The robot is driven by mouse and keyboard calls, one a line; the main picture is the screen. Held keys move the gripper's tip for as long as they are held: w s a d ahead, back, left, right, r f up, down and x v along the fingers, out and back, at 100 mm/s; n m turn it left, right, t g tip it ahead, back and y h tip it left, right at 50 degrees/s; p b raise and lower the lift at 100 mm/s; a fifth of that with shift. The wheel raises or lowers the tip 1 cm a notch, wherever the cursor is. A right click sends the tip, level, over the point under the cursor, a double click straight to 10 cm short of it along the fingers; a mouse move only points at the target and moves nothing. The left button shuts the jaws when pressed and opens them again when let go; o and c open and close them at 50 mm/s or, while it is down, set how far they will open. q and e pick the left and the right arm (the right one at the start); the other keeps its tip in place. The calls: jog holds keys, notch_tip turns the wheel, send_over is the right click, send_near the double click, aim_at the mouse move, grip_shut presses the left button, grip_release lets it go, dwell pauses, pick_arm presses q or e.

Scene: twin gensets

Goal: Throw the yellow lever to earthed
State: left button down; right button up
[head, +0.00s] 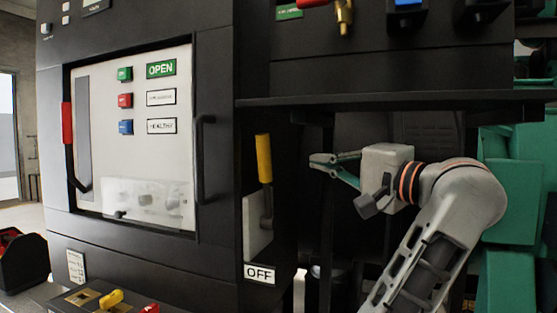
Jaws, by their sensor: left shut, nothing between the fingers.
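A yellow-handled lever (264,158) stands upright on the side of the black cabinet, above a grey plate (257,222). A white label below it reads OFF (260,273). My left gripper (315,162) is to the right of the yellow handle, at about the same height, with its fingertips toward it. Its fingers are shut and empty, and a gap shows between them and the handle. No label reading earthed is legible. My right gripper is not in view.
A red-handled lever (67,123) and a black door handle (200,160) flank the panel reading OPEN (161,68). A black ledge (400,98) overhangs my left gripper. Green machinery (515,200) stands at the right.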

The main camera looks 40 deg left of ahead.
aim_at(265, 180)
pick_arm(q)
jog(key=p+x, duration=0.1)
jog(key=x, duration=1)
jog(key=s, duration=0.3)
jog(key=s+d, duration=0.1)
jog(key=shift+s+f+p, duration=0.15)
jog(key=shift+f+p, duration=0.2)
jog(key=shift+f, duration=0.05)
